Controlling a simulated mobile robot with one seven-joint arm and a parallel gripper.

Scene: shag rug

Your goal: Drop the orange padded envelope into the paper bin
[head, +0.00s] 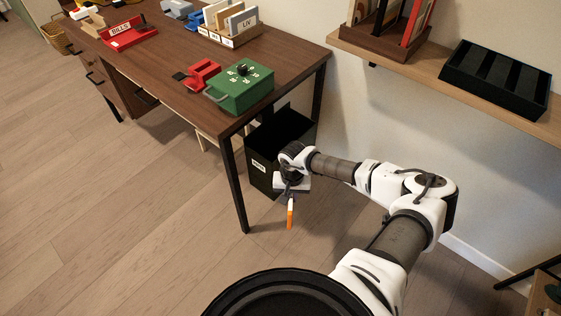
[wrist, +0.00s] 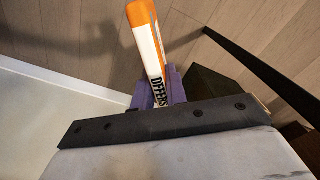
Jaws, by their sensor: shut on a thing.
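The orange padded envelope (head: 290,215) hangs upright below my gripper (head: 289,193) in the head view. In the wrist view the envelope (wrist: 149,40) is orange and white with dark lettering, and the purple fingers (wrist: 158,92) are shut on it. The paper bin (head: 262,172) is a black open-topped box with a white label, standing on the floor under the desk's right end. My gripper is in front of the bin in the head view, and my wrist hides part of it. The envelope appears outside the bin, nearer the camera.
The brown desk (head: 165,70) has a black front leg (head: 236,185) just left of the bin. A green box (head: 240,90) and red items sit on its top. A wall shelf (head: 470,83) with a black tray is at the right. Open floor (head: 120,230) lies left and in front.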

